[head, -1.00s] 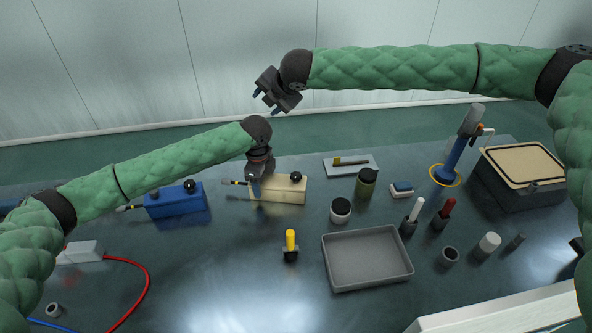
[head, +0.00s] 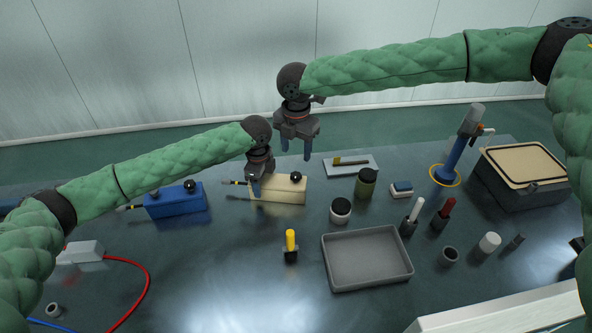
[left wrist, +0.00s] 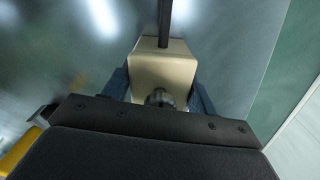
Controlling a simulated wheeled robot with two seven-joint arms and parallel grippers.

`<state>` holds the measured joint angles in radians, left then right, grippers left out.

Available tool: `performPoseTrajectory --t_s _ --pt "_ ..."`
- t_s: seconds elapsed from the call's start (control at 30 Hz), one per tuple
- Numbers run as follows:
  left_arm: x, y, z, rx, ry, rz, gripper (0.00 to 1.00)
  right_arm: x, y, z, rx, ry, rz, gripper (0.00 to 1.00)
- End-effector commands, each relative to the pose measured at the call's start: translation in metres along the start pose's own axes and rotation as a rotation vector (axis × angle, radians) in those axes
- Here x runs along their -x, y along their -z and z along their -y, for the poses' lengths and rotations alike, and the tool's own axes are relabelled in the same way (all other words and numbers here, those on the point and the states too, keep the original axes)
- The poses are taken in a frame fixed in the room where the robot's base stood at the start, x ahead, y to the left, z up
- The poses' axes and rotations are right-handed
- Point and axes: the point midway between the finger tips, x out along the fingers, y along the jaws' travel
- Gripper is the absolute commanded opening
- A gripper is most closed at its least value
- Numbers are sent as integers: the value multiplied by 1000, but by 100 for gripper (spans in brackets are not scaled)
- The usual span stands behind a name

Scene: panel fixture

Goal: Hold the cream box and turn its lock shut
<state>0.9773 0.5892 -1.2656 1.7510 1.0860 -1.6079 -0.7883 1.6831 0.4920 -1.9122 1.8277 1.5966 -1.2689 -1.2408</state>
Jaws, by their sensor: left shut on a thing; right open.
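The cream box (head: 283,190) lies on the dark table left of centre, with a round black knob (head: 296,177) on its top. A thin dark rod with a yellow part (head: 234,182) sticks out at its left end. My left gripper (head: 256,187) is shut on the cream box near that end; in the left wrist view its blue fingers lie on both sides of the box (left wrist: 165,65). My right gripper (head: 296,151) is open and empty, fingers pointing down, above and behind the box. I cannot tell which part is the lock.
A blue box (head: 176,201) with a similar knob stands to the left. A pale plate (head: 366,171) lies behind.

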Motion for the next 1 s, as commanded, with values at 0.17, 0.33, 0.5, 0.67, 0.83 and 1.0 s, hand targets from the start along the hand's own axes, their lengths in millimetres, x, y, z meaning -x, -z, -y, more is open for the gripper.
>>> performPoseTrajectory --t_s 0.17,0.33,0.5,0.67,0.83,1.0 --pt "0 0 0 0 0 0 20 -32 0 0 1 1 0 52" --pt "0 0 0 0 0 0 20 -59 0 0 1 1 2 52" --pt "0 0 0 0 0 0 20 -78 0 0 0 0 1 52" --pt "0 0 0 0 0 0 20 -86 0 0 0 -1 0 52" --pt "0 0 0 0 0 0 20 -87 0 0 0 -1 0 52" --pt "0 0 0 0 0 0 20 -87 0 0 0 -2 0 40"
